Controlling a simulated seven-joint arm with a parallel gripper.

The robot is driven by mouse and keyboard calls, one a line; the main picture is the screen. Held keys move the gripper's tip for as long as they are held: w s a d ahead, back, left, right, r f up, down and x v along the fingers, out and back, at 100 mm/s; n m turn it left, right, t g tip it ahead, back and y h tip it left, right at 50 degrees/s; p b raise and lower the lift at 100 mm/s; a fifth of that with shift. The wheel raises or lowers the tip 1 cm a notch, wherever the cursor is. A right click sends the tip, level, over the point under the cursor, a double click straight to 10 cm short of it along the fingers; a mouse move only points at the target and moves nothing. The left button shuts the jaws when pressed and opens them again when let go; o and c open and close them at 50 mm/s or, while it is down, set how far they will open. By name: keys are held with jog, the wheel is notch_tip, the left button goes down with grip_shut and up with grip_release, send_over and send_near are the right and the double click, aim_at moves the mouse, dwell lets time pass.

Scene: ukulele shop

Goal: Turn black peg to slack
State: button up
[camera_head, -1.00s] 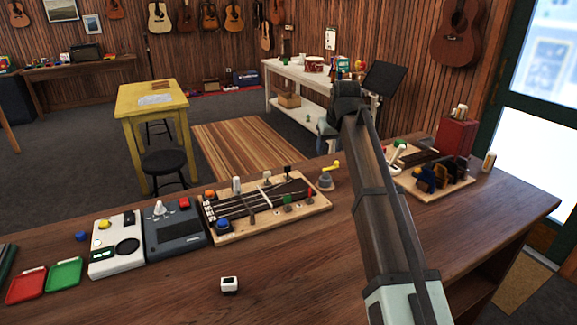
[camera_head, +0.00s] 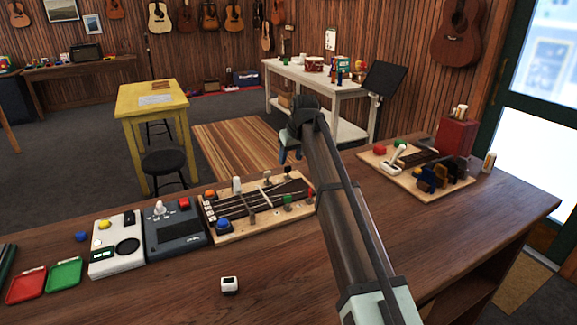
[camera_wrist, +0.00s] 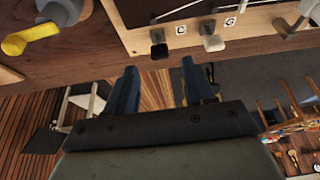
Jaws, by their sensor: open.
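The black peg (camera_wrist: 158,50) sticks out from the edge of the wooden tuning board (camera_wrist: 135,38) in the wrist view, beside a white peg (camera_wrist: 213,42) and the small labels C and G. In the head view the black peg (camera_head: 287,171) stands at the board's far side. My gripper (camera_wrist: 163,76) is open and empty, with its two blue fingers apart. The black peg lies ahead of the gap between them, not touching either as far as I can see. In the head view my gripper (camera_head: 289,156) is just behind the peg; its fingertips are hard to make out.
A yellow-handled crank (camera_wrist: 30,38) sits left of the black peg in the wrist view; my arm hides it in the head view. Green (camera_head: 288,200) and red (camera_head: 310,193) pegs are on the board's near side. A grey box (camera_head: 175,230) adjoins the board.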

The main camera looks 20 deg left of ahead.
aim_at(288, 166)
jog(key=shift+x, duration=2.45)
grip_shut()
